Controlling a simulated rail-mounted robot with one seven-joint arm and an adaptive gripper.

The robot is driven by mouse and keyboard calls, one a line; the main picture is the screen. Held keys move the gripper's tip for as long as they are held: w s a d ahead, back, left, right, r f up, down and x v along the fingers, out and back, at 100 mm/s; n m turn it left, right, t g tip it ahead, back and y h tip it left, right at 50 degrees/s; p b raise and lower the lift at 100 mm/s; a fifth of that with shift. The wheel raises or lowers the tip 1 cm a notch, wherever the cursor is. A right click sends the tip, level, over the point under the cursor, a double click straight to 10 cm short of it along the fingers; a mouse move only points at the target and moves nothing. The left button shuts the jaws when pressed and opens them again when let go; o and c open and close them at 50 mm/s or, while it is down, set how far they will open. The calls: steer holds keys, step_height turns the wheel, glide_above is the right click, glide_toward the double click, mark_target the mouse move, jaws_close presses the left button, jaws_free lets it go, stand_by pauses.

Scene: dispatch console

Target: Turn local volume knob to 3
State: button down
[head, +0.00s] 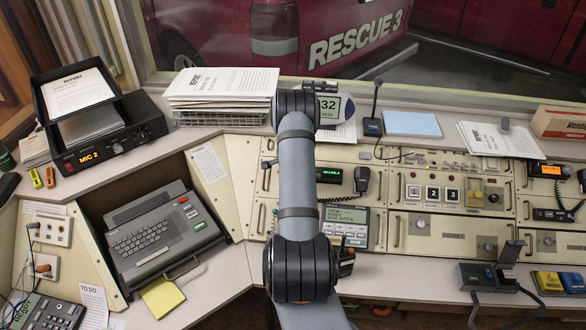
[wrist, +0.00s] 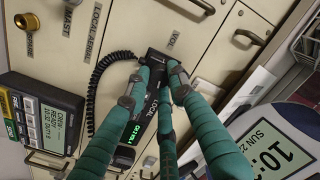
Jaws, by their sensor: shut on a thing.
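The local radio is a black unit with a green-lit display (wrist: 129,132) and a LOCAL label in the wrist view. Its display (head: 330,175) also shows in the head view, right of my arm. My gripper (wrist: 163,76) has teal fingers closed together at the upper end of this radio in the wrist view, on the local volume knob. The fingers hide the knob almost fully, so its pointer and setting cannot be seen. The display figures are too blurred to read surely. In the head view my arm hides the gripper.
A coiled cord (wrist: 92,78) runs close beside the fingers. A handset (head: 361,180) hangs right of the radio. A grey screen unit (wrist: 45,115) and a clock (wrist: 270,150) flank it. Pale panels with handles surround the radio.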

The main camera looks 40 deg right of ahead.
steer(key=n, duration=0.3)
steer(key=shift+a+f+b, duration=0.15)
steer(key=shift+f+b, duration=0.05)
steer(key=shift+b, duration=0.1)
steer(key=shift+s+n+g+b, duration=0.1)
steer(key=shift+n+g+b, duration=0.2)
steer(key=shift+n+b, duration=0.75)
steer(key=shift+n, duration=0.25)
steer(key=c, duration=1.8)
jaws_free()
steer(key=shift+o, duration=0.2)
steer(key=shift+r, duration=0.45)
steer(key=v, duration=1.1)
steer(key=shift+s, duration=0.2)
